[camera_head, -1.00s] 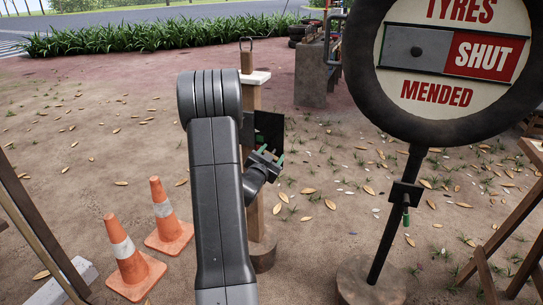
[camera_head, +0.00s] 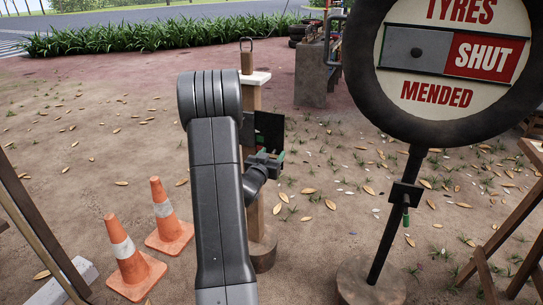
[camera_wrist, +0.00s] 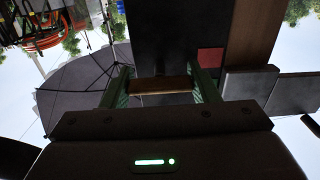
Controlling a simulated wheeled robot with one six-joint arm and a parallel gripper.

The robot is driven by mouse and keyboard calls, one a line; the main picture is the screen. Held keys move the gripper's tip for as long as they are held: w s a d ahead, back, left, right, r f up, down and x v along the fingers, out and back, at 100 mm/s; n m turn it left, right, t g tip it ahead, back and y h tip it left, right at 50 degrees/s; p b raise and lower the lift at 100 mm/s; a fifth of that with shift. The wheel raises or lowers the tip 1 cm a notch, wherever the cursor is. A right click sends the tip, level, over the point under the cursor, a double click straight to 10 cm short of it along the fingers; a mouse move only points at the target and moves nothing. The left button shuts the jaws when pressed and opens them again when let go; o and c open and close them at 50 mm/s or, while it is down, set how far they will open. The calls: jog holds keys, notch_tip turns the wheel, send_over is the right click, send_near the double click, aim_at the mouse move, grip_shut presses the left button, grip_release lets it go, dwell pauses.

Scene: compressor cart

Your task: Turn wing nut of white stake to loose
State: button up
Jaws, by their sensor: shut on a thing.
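The stake (camera_head: 252,100) is a wooden post with a white top, standing in a round base behind my arm, which hides much of it. A dark plate (camera_head: 269,128) is on its upper part. My gripper (camera_head: 266,158) is at the post just below this plate. In the wrist view my gripper (camera_wrist: 162,90) has its two green fingers closed on the ends of a short brown bar, which looks like the wing nut (camera_wrist: 160,85). The bar lies level between the fingers. Its thread and how tight it sits cannot be seen.
A round tyre sign (camera_head: 455,60) on a dark pole stands to the right, with its own small clamp (camera_head: 405,196). Two orange cones (camera_head: 130,255) stand at the lower left. Wooden legs flank both sides. Open dirt ground lies behind.

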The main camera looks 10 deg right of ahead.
jog(key=o, duration=1)
jog(key=shift+s, duration=0.1)
jog(key=p+v, duration=0.1)
jog(key=v, duration=1.2)
jog(key=shift+s+a, duration=0.25)
jog(key=shift+w, duration=0.1)
jog(key=b+x, duration=0.1)
jog(key=x, duration=1.2)
jog(key=shift+w+d, duration=0.3)
jog(key=shift+s+a, duration=0.15)
